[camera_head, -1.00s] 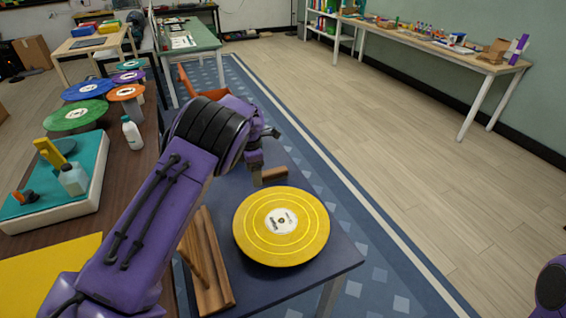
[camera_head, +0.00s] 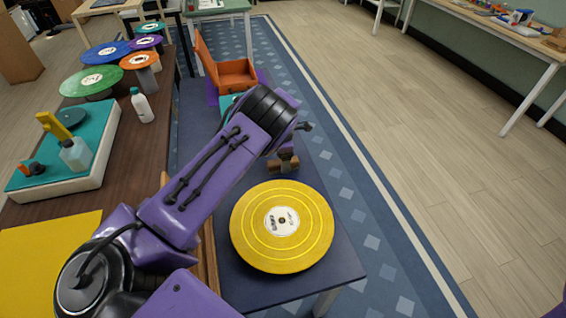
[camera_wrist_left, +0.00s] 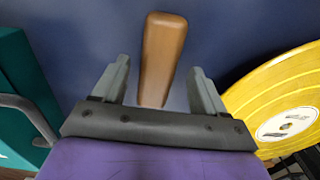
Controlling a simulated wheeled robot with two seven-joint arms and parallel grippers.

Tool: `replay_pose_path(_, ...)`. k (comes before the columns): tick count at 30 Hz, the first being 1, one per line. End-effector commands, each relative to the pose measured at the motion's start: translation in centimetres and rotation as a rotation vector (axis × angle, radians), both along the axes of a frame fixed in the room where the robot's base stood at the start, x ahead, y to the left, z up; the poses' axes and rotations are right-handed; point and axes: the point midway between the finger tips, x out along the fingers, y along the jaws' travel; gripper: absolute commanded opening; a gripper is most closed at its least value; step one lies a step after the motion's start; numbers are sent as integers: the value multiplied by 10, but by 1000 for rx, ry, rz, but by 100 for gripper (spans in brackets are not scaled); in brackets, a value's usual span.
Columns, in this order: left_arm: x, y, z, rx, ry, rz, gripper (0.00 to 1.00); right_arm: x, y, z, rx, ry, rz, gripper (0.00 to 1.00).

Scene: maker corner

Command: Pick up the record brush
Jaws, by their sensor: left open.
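The record brush, a brown wooden block with rounded edges (camera_head: 274,168), lies on the dark blue table beyond the yellow record (camera_head: 281,226). It is partly hidden by my left gripper (camera_head: 286,158), which is above it. In the left wrist view the brush (camera_wrist_left: 163,45) stretches lengthwise between the two grey fingers of my left gripper (camera_wrist_left: 158,75). The fingers are apart, with a gap on each side of the brush. The yellow record (camera_wrist_left: 285,100) is to the right there. My right gripper is not in view.
An open orange case (camera_head: 228,78) stands behind my left arm, near a teal item (camera_head: 228,103). The brown table (camera_head: 135,180) at left holds colored records on stands, a white bottle (camera_head: 142,106) and a teal-topped unit (camera_head: 95,128). The floor at right is clear.

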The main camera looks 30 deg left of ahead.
Motion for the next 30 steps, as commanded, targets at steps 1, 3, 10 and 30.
replay_pose_path(1,0,1,-7,1,1,0,72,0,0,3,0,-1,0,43)
replay_pose_path(3,1,1,-15,1,-1,1,72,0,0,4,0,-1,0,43)
replay_pose_path(10,1,2,-18,1,-4,4,72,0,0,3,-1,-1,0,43)
replay_pose_path(30,1,1,2,0,-3,3,15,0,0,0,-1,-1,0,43)
